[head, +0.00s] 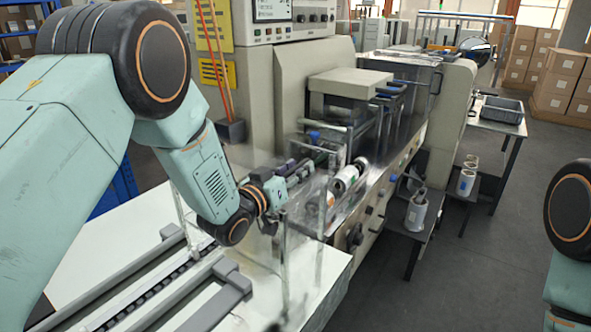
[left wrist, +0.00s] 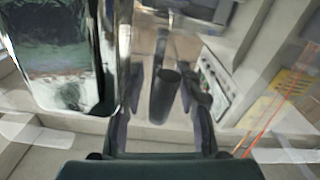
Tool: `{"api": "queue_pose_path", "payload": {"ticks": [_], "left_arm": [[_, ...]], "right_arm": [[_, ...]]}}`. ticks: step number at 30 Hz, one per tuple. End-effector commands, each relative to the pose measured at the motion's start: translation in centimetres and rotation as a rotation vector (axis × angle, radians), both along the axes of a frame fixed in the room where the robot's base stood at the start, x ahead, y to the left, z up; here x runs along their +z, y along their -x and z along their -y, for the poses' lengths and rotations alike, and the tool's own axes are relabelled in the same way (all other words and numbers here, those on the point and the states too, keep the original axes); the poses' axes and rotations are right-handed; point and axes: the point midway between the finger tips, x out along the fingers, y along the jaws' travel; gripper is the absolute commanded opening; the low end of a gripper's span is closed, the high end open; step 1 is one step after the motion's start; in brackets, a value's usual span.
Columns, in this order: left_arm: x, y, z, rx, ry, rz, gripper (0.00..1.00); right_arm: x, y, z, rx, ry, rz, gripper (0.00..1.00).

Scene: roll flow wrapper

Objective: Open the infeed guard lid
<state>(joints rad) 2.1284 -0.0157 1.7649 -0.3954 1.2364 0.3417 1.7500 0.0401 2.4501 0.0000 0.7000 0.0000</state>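The infeed guard lid (head: 306,232) appears as clear, see-through panels over the infeed end of the machine in the head view; its edges are faint and I cannot tell its exact angle. My left gripper (head: 301,173) reaches in at the guard from the left. In the left wrist view the two fingers of my left gripper (left wrist: 164,105) stand apart. A dark round-ended bar (left wrist: 164,95), perhaps a handle, shows between them, with gaps on both sides. My right gripper is out of view.
The beige flow wrapper (head: 290,90) stands behind the guard, with white rolls (head: 345,180) on its front. The infeed conveyor (head: 150,290) lies at lower left. A side table with a grey tray (head: 502,109) and stacked cartons (head: 555,75) are at right.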

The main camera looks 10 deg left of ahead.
Motion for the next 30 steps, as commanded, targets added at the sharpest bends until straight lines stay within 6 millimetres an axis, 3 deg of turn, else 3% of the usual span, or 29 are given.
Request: {"api": "queue_pose_path", "payload": {"ticks": [3, 15, 30], "left_arm": [[-0.01, 0.03, 0.01, 0.000, 0.000, 0.000, 0.35], [0.01, 0.05, 0.02, -0.001, -0.001, 0.001, 0.01], [-0.05, 0.06, 0.02, -0.001, -0.001, -0.002, 0.00]], "right_arm": [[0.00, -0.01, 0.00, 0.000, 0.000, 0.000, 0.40], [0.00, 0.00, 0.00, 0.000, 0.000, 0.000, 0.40], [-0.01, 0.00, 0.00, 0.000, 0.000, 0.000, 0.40]]}}
